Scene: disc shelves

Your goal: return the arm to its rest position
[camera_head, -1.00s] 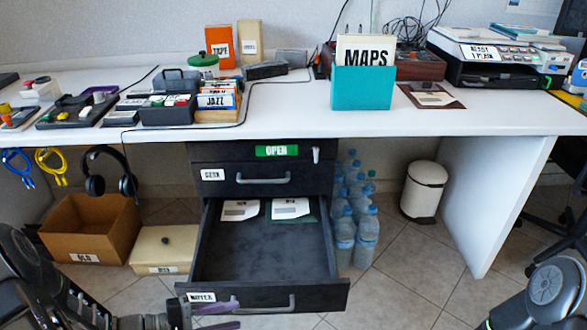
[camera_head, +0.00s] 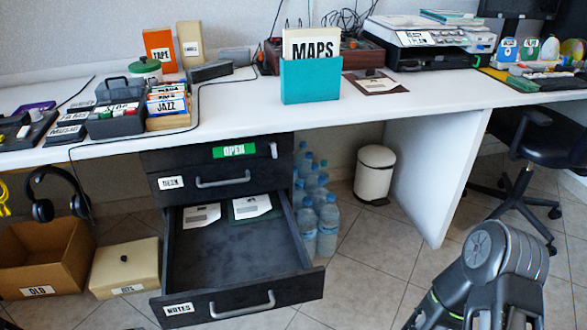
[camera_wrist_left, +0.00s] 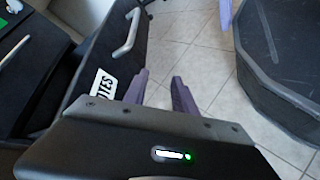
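My left gripper (camera_wrist_left: 160,76) shows in the left wrist view with its two purple fingers apart and nothing between them. Floor tiles show through the gap. It is near the front of the open NOTES drawer (camera_wrist_left: 104,84) and apart from its handle (camera_wrist_left: 128,34). The head view does not show the left gripper. My right arm (camera_head: 490,275) is at the lower right of the head view, with its gripper out of frame. A purple piece at the top of the left wrist view may be a right finger, but its state cannot be told.
The NOTES drawer (camera_head: 238,304) stands pulled out under the desk (camera_head: 235,115), with two labelled sleeves at its back. A brown box (camera_head: 62,250), a cream box (camera_head: 122,275), bottles (camera_head: 328,225) and a bin (camera_head: 374,172) stand on the floor.

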